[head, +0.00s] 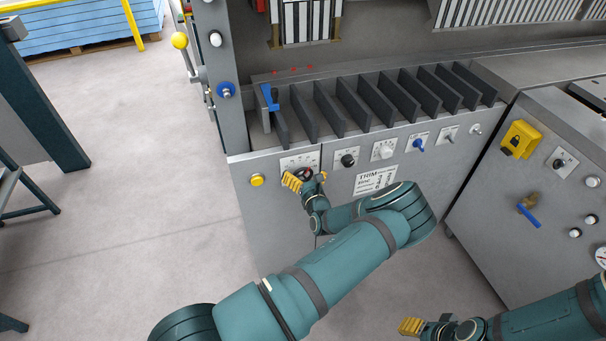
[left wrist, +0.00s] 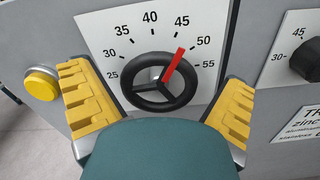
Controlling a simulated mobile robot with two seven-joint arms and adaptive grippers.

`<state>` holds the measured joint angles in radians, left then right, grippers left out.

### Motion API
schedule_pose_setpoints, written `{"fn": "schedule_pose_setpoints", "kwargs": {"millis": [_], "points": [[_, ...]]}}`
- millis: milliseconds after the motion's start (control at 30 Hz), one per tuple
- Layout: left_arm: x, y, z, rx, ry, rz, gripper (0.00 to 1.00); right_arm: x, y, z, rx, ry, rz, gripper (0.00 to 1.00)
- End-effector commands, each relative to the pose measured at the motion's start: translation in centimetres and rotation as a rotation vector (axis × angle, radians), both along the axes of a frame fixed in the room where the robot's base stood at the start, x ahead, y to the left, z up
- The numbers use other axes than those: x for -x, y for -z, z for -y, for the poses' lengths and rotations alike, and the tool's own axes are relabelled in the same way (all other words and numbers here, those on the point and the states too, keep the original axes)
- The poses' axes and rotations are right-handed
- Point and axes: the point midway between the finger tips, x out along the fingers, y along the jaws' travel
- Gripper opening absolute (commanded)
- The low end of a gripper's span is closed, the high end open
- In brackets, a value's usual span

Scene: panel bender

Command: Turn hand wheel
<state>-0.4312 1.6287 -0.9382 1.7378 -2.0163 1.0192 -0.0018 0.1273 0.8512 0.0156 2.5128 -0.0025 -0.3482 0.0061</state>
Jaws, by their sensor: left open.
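The hand wheel (left wrist: 165,105) is a black ring with spokes in front of a white dial plate (left wrist: 101,25) numbered 25 to 55. Its red pointer (left wrist: 173,65) points between 45 and 50, closer to 50. In the head view the wheel (head: 304,172) is partly hidden by my left gripper (head: 306,179). This gripper is open, with one yellow finger on each side of the wheel. In the left wrist view gaps show between the fingers (left wrist: 157,80) and the rim. My right gripper (head: 426,326) is low in the head view, away from the panel; its opening is unclear.
A yellow button (head: 257,180) sits left of the dial. A black knob (head: 348,160) and a white knob (head: 384,152) are to its right. Upright dark plates (head: 327,108) stand above the panel. Open floor (head: 150,240) lies to the left.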

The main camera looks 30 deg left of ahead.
Motion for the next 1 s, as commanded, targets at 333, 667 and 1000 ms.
{"fn": "schedule_pose_setpoints", "kwargs": {"millis": [333, 667, 1000], "points": [[-0.43, -0.02, -0.5, 0.001, 0.0, -0.001, 1.0, 0.04, 0.08, 0.0, 0.0, 0.0, -0.001, 0.47], [-0.39, 0.0, -0.48, 0.001, 0.0, -0.001, 0.38, 0.03, 0.09, -0.01, 0.0, 0.0, -0.001, 0.47], [-0.34, 0.0, -0.47, 0.012, -0.001, 0.012, 0.38, 0.04, -0.11, 0.0, 0.0, 0.0, -0.001, 0.47]]}}
